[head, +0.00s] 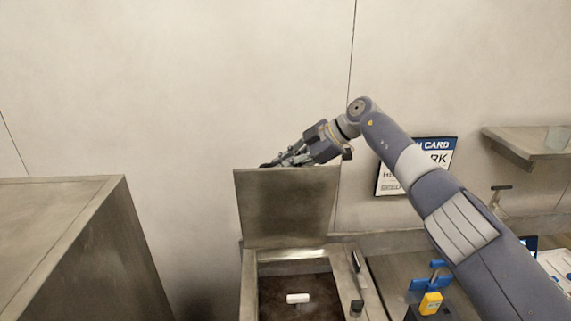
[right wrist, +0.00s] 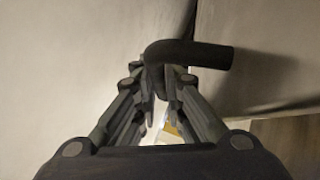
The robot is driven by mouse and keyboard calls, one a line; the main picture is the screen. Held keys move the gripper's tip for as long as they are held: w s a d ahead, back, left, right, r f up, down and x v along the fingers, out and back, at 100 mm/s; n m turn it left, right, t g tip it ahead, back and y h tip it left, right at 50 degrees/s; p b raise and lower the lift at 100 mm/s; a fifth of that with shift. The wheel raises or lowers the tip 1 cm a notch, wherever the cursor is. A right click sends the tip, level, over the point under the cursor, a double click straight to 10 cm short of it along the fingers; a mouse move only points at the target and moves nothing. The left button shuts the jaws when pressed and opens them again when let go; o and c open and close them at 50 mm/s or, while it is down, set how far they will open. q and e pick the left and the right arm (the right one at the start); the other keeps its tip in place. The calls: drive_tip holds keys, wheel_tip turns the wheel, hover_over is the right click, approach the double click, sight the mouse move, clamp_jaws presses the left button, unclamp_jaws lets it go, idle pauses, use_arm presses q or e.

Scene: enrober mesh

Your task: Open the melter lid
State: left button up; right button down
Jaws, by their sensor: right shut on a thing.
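The melter lid (head: 286,210) is a grey metal panel, standing upright at the back of the melter (head: 250,290), whose opening is uncovered. My right gripper (head: 272,162) is at the lid's top edge, reaching in from the right. In the right wrist view, my right gripper (right wrist: 165,82) has its fingers closed around a dark bent handle (right wrist: 195,54). The lid's surface (right wrist: 260,70) seems to lie to the right there. In the head view the handle is mostly hidden behind the lid and fingers. My left gripper is out of view.
Inside the melter is dark brown matter (head: 285,281) with a small white block (head: 298,298). A large metal cabinet (head: 70,230) stands at left. Blue and yellow items (head: 431,302) sit on the counter at right. A sign (head: 436,157) and shelf (head: 530,140) are on the wall.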

drive_tip(key=shift+w+r, duration=0.15)
drive_tip(key=shift+r, duration=0.1)
drive_tip(key=c, duration=1.9)
unclamp_jaws()
drive_tip(key=shift+c, duration=0.2)
drive_tip(key=shift+f, duration=0.1)
drive_tip(key=shift+d, duration=0.1)
drive_tip(key=v, duration=1.2)
drive_tip(key=shift+f, duration=0.1)
